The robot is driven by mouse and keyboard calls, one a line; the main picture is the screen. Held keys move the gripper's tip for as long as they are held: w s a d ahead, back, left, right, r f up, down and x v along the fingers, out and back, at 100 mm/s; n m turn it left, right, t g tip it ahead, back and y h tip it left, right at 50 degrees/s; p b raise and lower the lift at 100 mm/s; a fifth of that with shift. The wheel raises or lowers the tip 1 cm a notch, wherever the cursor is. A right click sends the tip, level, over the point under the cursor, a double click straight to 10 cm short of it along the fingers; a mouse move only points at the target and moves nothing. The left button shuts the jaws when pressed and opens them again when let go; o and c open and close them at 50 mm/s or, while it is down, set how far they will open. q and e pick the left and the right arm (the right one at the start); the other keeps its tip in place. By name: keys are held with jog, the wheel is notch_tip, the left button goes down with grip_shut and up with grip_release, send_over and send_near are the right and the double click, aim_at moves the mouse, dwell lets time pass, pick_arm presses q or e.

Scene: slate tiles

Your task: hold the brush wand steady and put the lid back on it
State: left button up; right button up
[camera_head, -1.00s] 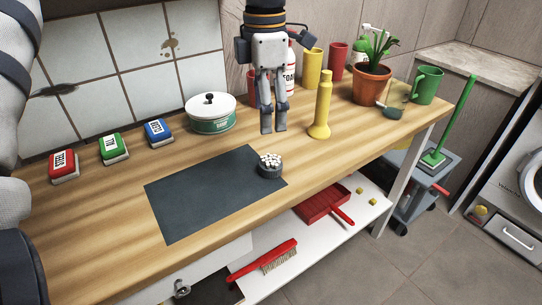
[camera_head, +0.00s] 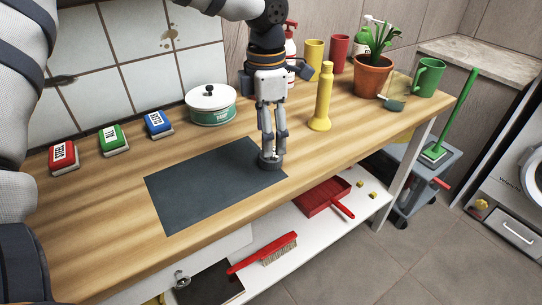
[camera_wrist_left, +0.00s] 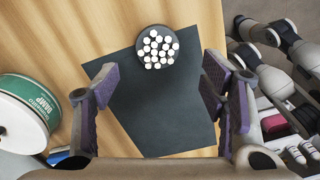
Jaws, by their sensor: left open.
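The yellow wand (camera_head: 324,97) stands upright on its wide foot on the wooden bench, right of my left gripper and apart from it. A dark round piece with several white tufts (camera_wrist_left: 157,48), which looks like the brush-head lid, sits near the mat's right end. In the head view its rim (camera_head: 270,165) shows under my fingers, which hide its top. My left gripper (camera_head: 270,152) points down above it, open; in the wrist view the open jaws (camera_wrist_left: 160,82) have nothing between them and the piece lies just beyond the tips.
The dark mat (camera_head: 205,190) is otherwise clear. A white-green tin (camera_head: 211,112) and red, green and blue boxes (camera_head: 158,125) stand behind it. A potted plant (camera_head: 372,77), green mug (camera_head: 429,78) and cups stand right. A red dustpan (camera_head: 320,198) lies on the shelf below.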

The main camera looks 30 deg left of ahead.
pick_arm(q)
jog(key=f, duration=0.5)
jog(key=shift+w, duration=0.25)
pick_arm(e)
jog(key=shift+s+f, duration=0.2)
jog(key=shift+s, duration=0.05)
pick_arm(q)
jog(key=c, duration=1.1)
notch_tip(320, 180, up, 3)
jog(key=shift+w+d+r, duration=0.1)
jog(key=s+d+r, duration=0.2)
jog(key=d+r, duration=0.1)
jog(key=d, duration=0.1)
jog(key=s+d+r+p, duration=0.1)
jog(key=s+d+r, duration=0.1)
jog(key=d+r, duration=0.1)
jog(key=s+d+r, duration=0.3)
jog(key=d+r, duration=0.1)
jog(key=d, duration=0.1)
jog(key=shift+d, duration=0.15)
pick_arm(e)
jog(key=shift+w+r+t, duration=0.4)
jog(key=shift+w+r, duration=0.65)
jog(key=shift+w, duration=0.05)
